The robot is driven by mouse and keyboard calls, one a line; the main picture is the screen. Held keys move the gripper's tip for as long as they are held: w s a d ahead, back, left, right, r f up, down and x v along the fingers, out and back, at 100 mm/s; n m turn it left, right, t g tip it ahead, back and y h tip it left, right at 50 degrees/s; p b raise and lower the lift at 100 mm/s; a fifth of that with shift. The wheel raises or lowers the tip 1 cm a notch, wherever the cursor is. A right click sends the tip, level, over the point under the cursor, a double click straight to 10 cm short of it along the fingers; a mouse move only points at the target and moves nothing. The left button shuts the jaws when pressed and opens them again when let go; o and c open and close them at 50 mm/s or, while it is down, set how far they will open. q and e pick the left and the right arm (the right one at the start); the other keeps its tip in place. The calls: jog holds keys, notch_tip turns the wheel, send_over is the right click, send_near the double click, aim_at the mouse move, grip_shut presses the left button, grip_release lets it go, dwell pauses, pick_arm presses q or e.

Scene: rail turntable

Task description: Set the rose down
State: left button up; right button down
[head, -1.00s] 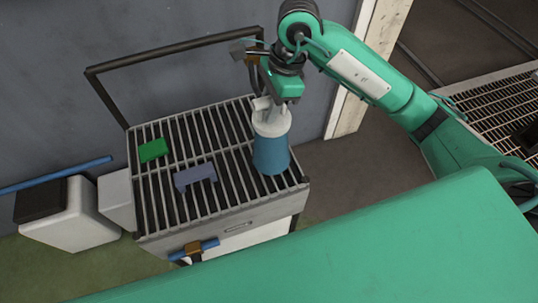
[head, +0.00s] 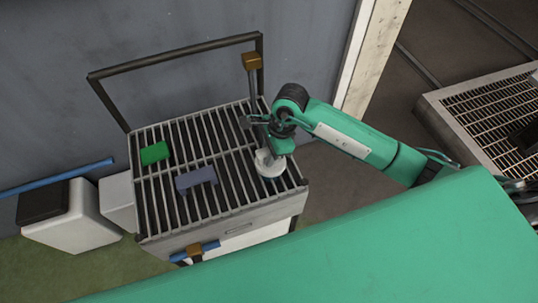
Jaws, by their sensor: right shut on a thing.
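My right gripper (head: 270,152) is low over the front right of the slatted table. It is shut on a pale round piece, the rose (head: 269,165), which sits at or just above the slats. The jaws are partly hidden by my wrist, and I cannot tell whether the rose touches the slats. Only a small bluish patch shows under its right side. A dark upright bar (head: 252,85) with a brown block on top (head: 252,61) rises behind the gripper; its lower end is hidden. My left gripper is not in view.
A green block (head: 154,153) and a grey-violet block (head: 196,180) lie on the slatted table (head: 217,208) to the left. A dark rail frame (head: 175,53) stands at its back. A blue bar with a brown clamp (head: 194,250) is at its front. Bare slats lie between.

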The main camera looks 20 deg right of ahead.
jog(key=shift+f, duration=0.8)
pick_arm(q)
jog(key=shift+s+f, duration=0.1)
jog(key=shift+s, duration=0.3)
pick_arm(e)
jog(key=shift+f, duration=0.1)
